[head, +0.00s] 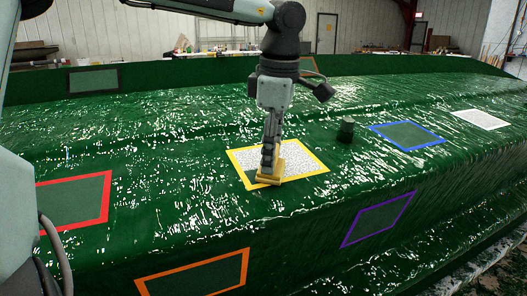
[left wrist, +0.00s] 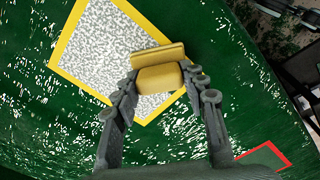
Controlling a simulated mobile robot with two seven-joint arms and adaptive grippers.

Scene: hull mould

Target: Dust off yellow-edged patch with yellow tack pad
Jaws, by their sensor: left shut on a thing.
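The yellow-edged patch (head: 308,160) lies on the green hull mould, its inside mostly covered with white speckled dust. A small part near its lower left corner looks dark green and bare. It also shows in the left wrist view (left wrist: 100,50). My left gripper (head: 270,162) points down over the lower left part of the patch and is shut on the yellow tack pad (head: 268,180). In the left wrist view the pad (left wrist: 158,55) sits between the fingertips at the patch's edge. The pad looks at or just above the surface; contact cannot be told. My right gripper is not in view.
Around it on the green mould (head: 200,135) lie red (head: 72,203), orange (head: 195,275), purple (head: 378,219), blue (head: 407,135) and white-covered (head: 480,119) patches. A dark green knob (head: 345,130) stands up right of the yellow-edged patch.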

